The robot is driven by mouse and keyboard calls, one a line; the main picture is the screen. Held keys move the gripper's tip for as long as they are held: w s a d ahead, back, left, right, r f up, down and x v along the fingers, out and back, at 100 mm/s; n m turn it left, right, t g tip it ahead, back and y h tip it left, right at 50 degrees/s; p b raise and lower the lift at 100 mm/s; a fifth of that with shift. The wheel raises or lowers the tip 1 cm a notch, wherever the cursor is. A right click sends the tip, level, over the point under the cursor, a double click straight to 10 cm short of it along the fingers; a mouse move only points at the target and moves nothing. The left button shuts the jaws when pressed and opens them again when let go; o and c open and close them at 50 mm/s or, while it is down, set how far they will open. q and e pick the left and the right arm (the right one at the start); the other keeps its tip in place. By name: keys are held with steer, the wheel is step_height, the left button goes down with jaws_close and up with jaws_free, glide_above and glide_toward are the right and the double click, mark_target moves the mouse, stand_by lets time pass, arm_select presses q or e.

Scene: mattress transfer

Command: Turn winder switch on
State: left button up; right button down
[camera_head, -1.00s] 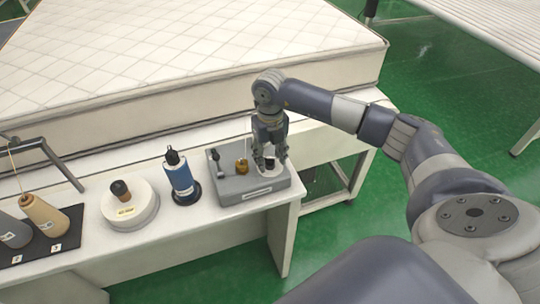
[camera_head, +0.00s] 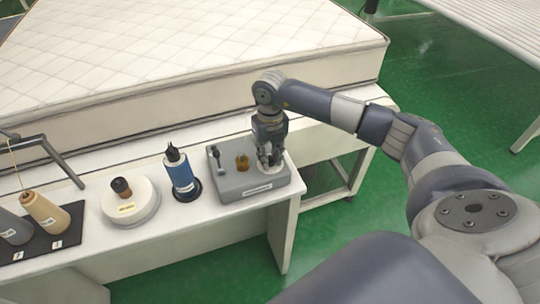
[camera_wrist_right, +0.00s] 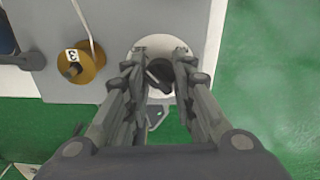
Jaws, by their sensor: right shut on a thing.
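The winder (camera_head: 240,184) is a grey box with a white label at the right end of the white table. A brass-coloured bobbin (camera_head: 242,162) with a thread sits on its top and also shows, marked 3, in the wrist view (camera_wrist_right: 85,67). The black switch knob (camera_wrist_right: 160,72) sits on a pale round plate (camera_wrist_right: 140,50) at the winder's right. My right gripper (camera_head: 268,163) points down over this plate. In the wrist view its fingers (camera_wrist_right: 158,75) stand on both sides of the knob and are shut on it. In the head view the fingers hide the knob. My left gripper is not in view.
A mattress (camera_head: 190,50) lies behind the table.

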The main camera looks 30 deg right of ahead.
steer(key=shift+m, duration=0.3)
steer(key=m+b, duration=0.1)
steer(key=m, duration=0.2)
steer(key=shift+m, duration=0.4)
steer(key=m, duration=0.4)
steer(key=shift+m+b, duration=0.3)
steer(key=m, duration=0.4)
steer(key=shift+m, duration=2.2)
steer(key=c, duration=1.3)
jaws_free()
steer(key=shift+c, duration=0.2)
